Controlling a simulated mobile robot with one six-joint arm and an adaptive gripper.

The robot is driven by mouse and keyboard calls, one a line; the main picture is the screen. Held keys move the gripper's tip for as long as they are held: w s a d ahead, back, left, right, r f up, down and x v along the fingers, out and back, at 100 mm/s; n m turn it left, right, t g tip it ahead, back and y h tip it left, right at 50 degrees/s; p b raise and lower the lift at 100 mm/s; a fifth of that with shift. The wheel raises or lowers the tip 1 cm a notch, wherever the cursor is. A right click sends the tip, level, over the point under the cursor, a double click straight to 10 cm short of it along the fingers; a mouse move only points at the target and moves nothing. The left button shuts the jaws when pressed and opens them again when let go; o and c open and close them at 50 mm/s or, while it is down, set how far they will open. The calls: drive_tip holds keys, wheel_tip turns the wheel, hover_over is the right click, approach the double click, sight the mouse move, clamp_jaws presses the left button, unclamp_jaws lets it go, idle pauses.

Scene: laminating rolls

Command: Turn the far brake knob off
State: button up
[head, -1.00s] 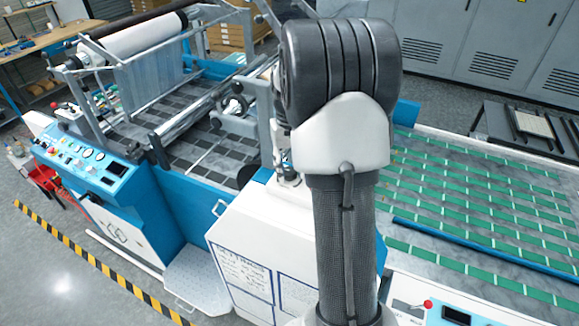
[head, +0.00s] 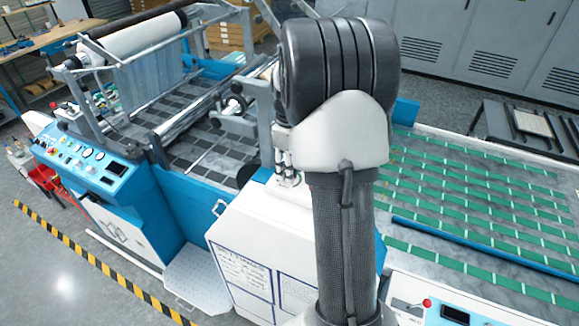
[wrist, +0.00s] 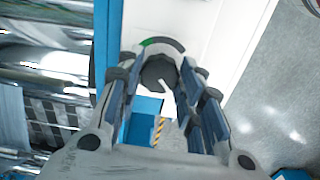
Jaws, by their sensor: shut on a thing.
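The brake knob (wrist: 157,73) is dark grey and round, with a small white mark at its lower edge in the wrist view. It sits on a white panel (wrist: 198,28), beside a curved scale (wrist: 163,42) that is green at its left end and dark grey along the rest. My gripper (wrist: 157,76) has one finger on each side of the knob and is shut on it. In the head view my own arm hides the knob and most of the gripper.
A white cabinet (head: 240,230) stands before the arm. Left are the blue control console (head: 110,172) and rollers (head: 130,35); right is a bed of green strips (head: 480,190). Grey floor (wrist: 275,100) lies right of the panel in the wrist view.

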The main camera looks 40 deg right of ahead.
drive_tip(key=shift+n, duration=0.3)
drive_tip(key=o, duration=1.1)
wheel_tip(320, 180, up, 12)
drive_tip(key=shift+r, duration=0.1)
idle(0.6)
